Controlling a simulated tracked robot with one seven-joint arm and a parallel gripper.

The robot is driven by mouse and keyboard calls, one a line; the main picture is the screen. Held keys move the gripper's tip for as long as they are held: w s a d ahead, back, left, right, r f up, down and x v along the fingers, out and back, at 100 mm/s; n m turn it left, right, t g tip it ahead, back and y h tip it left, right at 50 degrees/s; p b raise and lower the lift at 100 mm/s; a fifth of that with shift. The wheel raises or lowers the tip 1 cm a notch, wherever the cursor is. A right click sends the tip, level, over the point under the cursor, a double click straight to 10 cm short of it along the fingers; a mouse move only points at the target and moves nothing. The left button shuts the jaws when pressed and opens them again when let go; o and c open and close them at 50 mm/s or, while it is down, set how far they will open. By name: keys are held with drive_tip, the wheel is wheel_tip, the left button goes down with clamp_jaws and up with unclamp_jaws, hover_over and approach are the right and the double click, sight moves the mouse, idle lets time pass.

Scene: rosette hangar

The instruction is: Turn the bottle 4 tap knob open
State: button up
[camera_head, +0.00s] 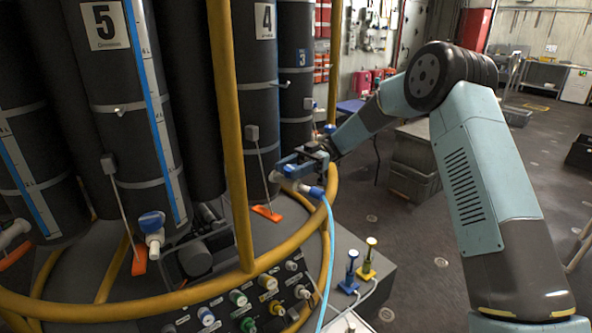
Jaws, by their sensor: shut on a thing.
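Bottle 4 (262,95) is a tall dark cylinder with a white number plate, standing inside the yellow rail. Its white tap (303,187) sticks out low on its right side, with a blue fitting (317,191) at the outer end. My gripper (287,171) reaches in from the right and is shut at the top of this tap, around the place of its knob. The fingers mostly hide the knob, so its turn angle cannot be told.
A yellow ring rail (235,276) and a yellow upright (230,130) stand close by. A light blue hose (328,255) hangs from the tap. Bottle 5 (105,75) has a blue-knobbed tap (151,222). A panel of coloured connectors (240,298) lies below.

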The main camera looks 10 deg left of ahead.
drive_tip(key=shift+n+g+h, duration=0.4)
drive_tip(key=shift+n+h, duration=0.1)
drive_tip(key=shift+h, duration=0.2)
drive_tip(key=shift+s, duration=0.1)
drive_tip(key=o, duration=1)
drive_tip(key=shift+c, duration=0.2)
drive_tip(key=v, duration=1.4)
drive_tip(key=shift+a+f, duration=0.1)
